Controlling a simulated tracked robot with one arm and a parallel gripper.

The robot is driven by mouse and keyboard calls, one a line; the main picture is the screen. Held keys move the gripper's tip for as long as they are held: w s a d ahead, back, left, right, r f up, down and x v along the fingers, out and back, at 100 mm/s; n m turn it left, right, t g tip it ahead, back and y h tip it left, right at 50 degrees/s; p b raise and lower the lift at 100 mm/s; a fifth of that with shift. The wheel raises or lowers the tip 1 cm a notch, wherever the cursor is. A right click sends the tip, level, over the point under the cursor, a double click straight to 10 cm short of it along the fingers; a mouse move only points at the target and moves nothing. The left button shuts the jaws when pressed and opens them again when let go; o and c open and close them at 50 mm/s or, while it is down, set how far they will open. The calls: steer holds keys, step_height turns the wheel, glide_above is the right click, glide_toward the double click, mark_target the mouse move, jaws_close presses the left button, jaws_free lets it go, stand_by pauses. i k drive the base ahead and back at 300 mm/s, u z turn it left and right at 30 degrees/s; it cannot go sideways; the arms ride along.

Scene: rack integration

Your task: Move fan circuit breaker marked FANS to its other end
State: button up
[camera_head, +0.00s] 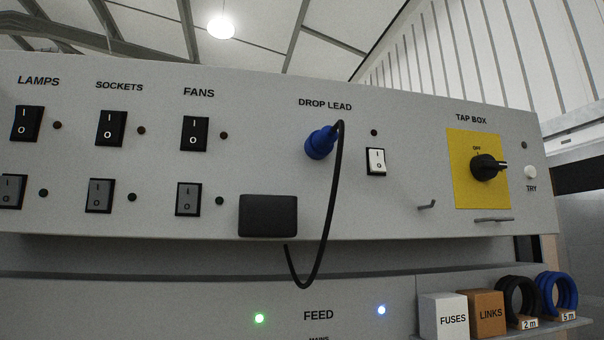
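The FANS breaker (195,134) is a black rocker switch marked I at its top and 0 at its bottom, under the FANS label on the grey panel (262,145). Which end is pressed in is hard to tell at this size. A small dark reddish indicator (224,135) beside it looks unlit. No gripper fingers can be made out, so how far my gripper is from the breaker does not show.
Black LAMPS (27,123) and SOCKETS (111,128) rockers stand left of FANS. Grey rockers (188,199) sit below. A plain black box (268,216) lies lower right. A blue plug (320,143) with a looping black cable (331,213) hangs further right, beside a white rocker (376,161).

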mark_target(194, 126)
steer(key=i, duration=0.85)
steer(key=z, duration=0.05)
